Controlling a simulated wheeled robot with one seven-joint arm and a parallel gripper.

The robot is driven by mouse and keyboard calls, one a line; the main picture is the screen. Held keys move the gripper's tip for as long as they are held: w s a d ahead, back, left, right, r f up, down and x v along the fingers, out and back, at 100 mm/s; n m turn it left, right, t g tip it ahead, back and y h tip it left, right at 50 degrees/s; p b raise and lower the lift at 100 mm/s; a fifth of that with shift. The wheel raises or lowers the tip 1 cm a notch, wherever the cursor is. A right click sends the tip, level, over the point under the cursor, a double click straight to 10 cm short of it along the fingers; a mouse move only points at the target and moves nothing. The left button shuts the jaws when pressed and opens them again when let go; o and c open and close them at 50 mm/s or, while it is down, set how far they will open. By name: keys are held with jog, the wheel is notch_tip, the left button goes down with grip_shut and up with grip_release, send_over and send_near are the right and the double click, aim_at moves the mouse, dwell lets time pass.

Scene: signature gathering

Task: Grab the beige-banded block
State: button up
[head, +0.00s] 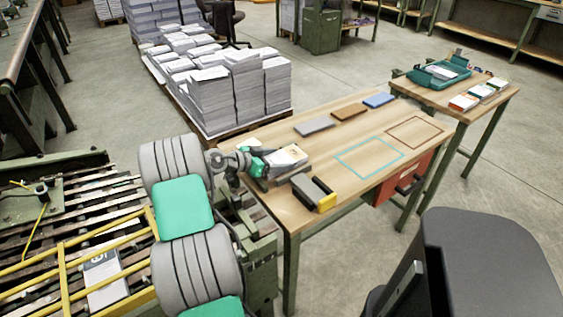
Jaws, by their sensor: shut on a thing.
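My gripper (266,164) is at the left part of the wooden table, at the end of my grey and green arm. It is shut on a pale block (289,156) with a printed, partly brownish top. The block is at or just above the tabletop; I cannot tell whether it touches. Its band is too small to make out clearly, and its left side is hidden by the gripper.
On the table (370,172) lie grey (314,126), brown (349,113) and blue (379,100) flat blocks. A dark block with a yellow end (325,201) is close by. Outlined areas are empty. Paper stacks (232,95) stand behind. A teal tray (432,80) sits on the far table.

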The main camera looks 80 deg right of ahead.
jog(key=shift+r, duration=0.1)
jog(key=c, duration=1.1)
